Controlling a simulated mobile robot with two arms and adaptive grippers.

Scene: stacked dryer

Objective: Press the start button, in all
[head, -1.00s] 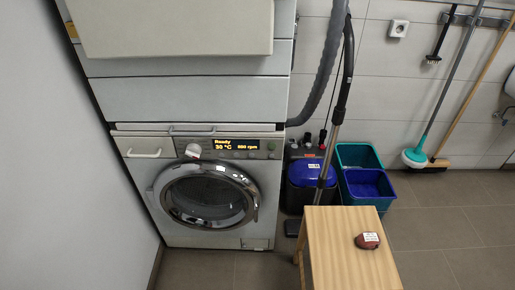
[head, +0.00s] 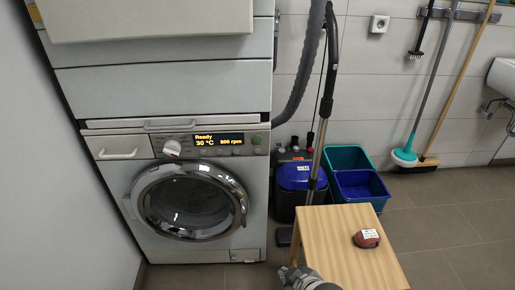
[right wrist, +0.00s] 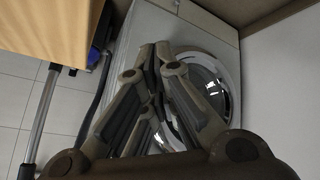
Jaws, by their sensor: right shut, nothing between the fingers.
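The front-loading washing machine (head: 245,210) stands at the left in the head view, its round glass door (head: 190,202) shut. Its lit display (head: 219,144) reads Ready, 30 °C and a spin speed in rpm. Small round buttons (head: 257,141) sit at the panel's right end; their labels are too small to read. A white dial (head: 172,148) is left of the display. My right gripper (head: 288,272) is shut and empty, low beside the wooden stool and well below the panel. In the right wrist view its fingers (right wrist: 155,58) are together before the door. My left gripper is out of view.
The wooden stool (head: 325,235) bears a small red object (head: 366,238) with a white label. Open floor lies at the right.

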